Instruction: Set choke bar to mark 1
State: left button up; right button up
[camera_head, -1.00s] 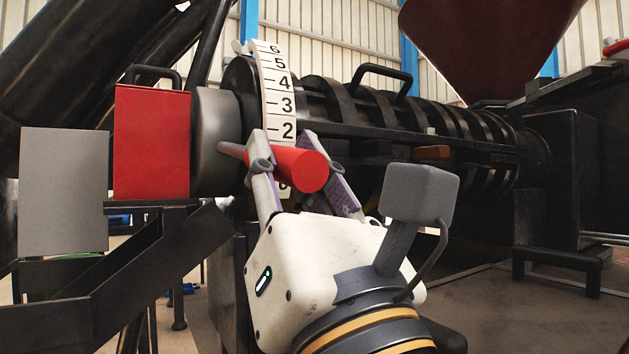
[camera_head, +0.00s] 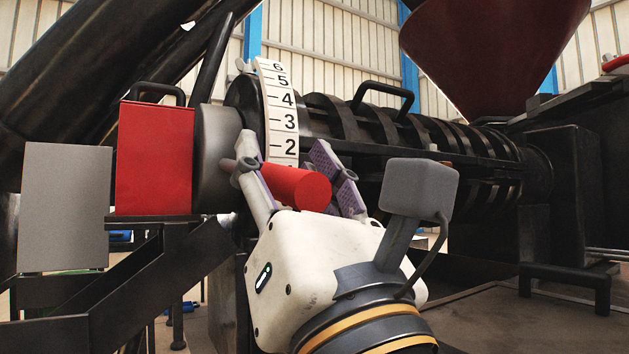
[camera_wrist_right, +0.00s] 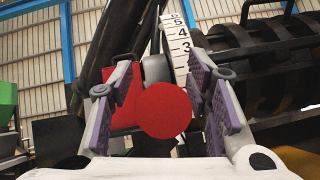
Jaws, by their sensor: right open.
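The choke bar has a red cylindrical handle (camera_head: 297,187) on a dark rod that comes out beside the grey round collar (camera_head: 218,145). A white curved scale (camera_head: 281,110) shows marks 2 to 6; the bar sits just below mark 2, and the lower scale is hidden. My right gripper (camera_head: 285,160) is open, with its purple-padded fingers on either side of the handle. In the right wrist view the red handle end (camera_wrist_right: 164,109) sits between the fingers (camera_wrist_right: 160,95), with gaps on both sides. My left gripper is not in view.
A red box (camera_head: 155,158) with a black handle and a grey panel (camera_head: 65,205) stand at left. The black ribbed press barrel (camera_head: 400,135) runs right behind the gripper. A dark red hopper (camera_head: 490,50) hangs above it.

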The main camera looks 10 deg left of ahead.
jog(key=r, duration=0.8)
jog(key=shift+s+d+r, duration=0.15)
jog(key=shift+d+r, duration=0.05)
jog(key=shift+r, duration=0.2)
